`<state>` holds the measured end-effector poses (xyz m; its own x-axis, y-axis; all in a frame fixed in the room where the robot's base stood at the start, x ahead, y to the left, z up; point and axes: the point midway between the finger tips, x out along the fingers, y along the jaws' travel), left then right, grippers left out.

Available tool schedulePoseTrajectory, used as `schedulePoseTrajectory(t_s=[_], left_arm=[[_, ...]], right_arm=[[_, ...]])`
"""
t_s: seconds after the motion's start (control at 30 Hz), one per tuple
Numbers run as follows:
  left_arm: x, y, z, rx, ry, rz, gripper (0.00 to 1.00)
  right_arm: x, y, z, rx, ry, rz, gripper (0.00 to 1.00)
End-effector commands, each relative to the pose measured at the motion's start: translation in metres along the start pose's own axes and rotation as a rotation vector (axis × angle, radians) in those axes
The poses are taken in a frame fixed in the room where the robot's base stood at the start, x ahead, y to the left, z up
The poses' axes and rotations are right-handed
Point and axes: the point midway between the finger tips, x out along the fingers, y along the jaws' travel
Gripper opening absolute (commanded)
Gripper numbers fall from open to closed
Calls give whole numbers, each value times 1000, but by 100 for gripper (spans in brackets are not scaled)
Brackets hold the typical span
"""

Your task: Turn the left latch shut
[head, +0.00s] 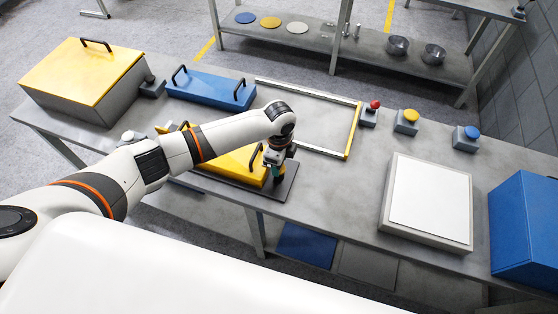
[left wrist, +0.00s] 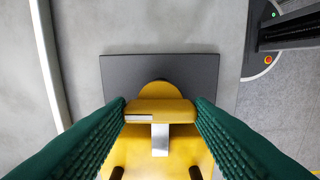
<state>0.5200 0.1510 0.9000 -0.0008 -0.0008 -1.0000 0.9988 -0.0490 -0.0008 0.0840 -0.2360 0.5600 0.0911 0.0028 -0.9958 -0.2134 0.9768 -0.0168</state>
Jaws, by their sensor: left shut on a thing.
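A yellow lid or pallet (head: 236,164) with dark handles sits on a dark grey base plate (head: 285,190) at the table's front edge. My left gripper (head: 274,170) is over its right end, pointing down. In the left wrist view its green ridged fingers (left wrist: 160,108) are shut on a yellow latch bar (left wrist: 143,106), one finger at each end. A silver metal strip (left wrist: 160,139) runs from the bar over the yellow body (left wrist: 138,152). The bar lies crosswise in that view. My arm hides part of the pallet in the head view. My right gripper is not seen.
Behind are a blue handled pallet (head: 210,91), a large yellow-lidded box (head: 84,72) and an empty frame (head: 350,130). A white-topped block (head: 430,192) and blue box (head: 523,222) are right.

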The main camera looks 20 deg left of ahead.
Motion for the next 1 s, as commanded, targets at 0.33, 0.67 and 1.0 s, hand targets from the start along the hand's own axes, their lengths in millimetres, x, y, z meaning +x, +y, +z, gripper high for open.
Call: schedulePoseTrajectory(t_s=[0.33,0.67,1.0], left_arm=[[-1,1,0,1,0,2,69],[-20,1,0,2,-1,4,69],[-91,2,1,2,-1,7,69]], right_arm=[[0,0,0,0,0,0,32],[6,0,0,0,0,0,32],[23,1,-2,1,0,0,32]])
